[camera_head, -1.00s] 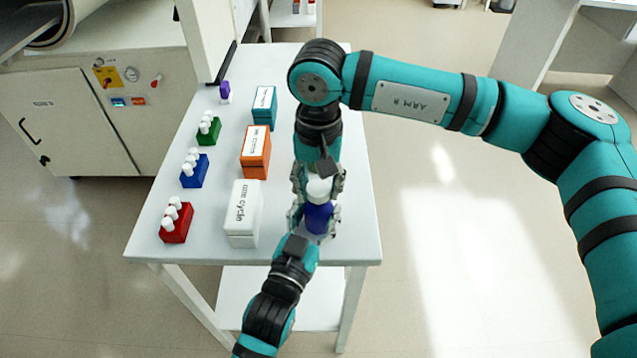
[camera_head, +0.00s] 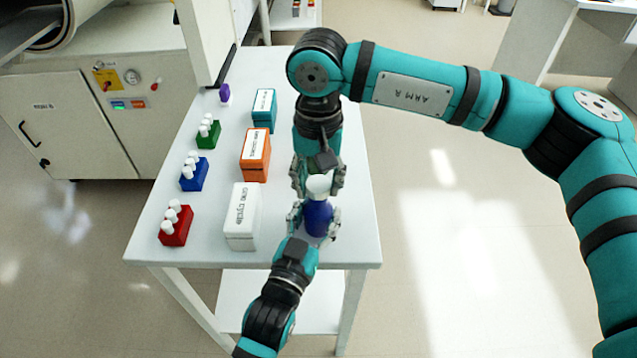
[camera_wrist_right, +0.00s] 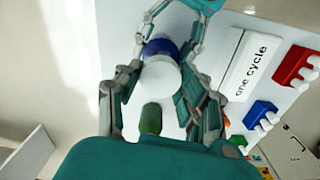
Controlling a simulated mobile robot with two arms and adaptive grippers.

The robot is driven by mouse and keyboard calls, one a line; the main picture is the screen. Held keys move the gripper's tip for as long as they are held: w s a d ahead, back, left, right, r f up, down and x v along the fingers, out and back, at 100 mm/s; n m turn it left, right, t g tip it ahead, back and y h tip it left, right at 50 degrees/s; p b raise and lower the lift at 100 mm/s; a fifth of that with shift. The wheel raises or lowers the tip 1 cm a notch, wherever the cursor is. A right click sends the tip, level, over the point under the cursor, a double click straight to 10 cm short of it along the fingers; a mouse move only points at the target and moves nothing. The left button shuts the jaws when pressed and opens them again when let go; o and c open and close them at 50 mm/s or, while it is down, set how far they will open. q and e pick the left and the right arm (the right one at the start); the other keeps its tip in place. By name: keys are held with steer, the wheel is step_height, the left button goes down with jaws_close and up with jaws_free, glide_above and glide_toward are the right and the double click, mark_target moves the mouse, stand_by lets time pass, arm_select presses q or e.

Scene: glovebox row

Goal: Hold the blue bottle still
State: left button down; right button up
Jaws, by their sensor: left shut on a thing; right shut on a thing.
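The blue bottle (camera_head: 318,217) stands near the right edge of the white table, with a white cap (camera_head: 318,185) at its top. My left gripper (camera_head: 317,224) comes from the front and is shut around the blue body. My right gripper (camera_head: 319,181) comes from the far side and is shut on the white cap. In the right wrist view the cap (camera_wrist_right: 158,80) sits between my right fingers and hides most of the blue body (camera_wrist_right: 160,47). My left gripper's fingers show beyond it.
A white box (camera_head: 241,228), an orange box (camera_head: 254,165) and a teal box (camera_head: 263,116) stand left of the bottle. Red (camera_head: 176,233), blue (camera_head: 194,177) and green (camera_head: 207,138) racks hold white-capped vials. A small purple item (camera_head: 225,94) stands behind. The table's right edge is close.

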mark_target(318, 184)
steer(key=shift+r, duration=0.3)
steer(key=shift+r, duration=1.9)
arm_select(q)
steer(key=shift+c, duration=2.3)
jaws_free()
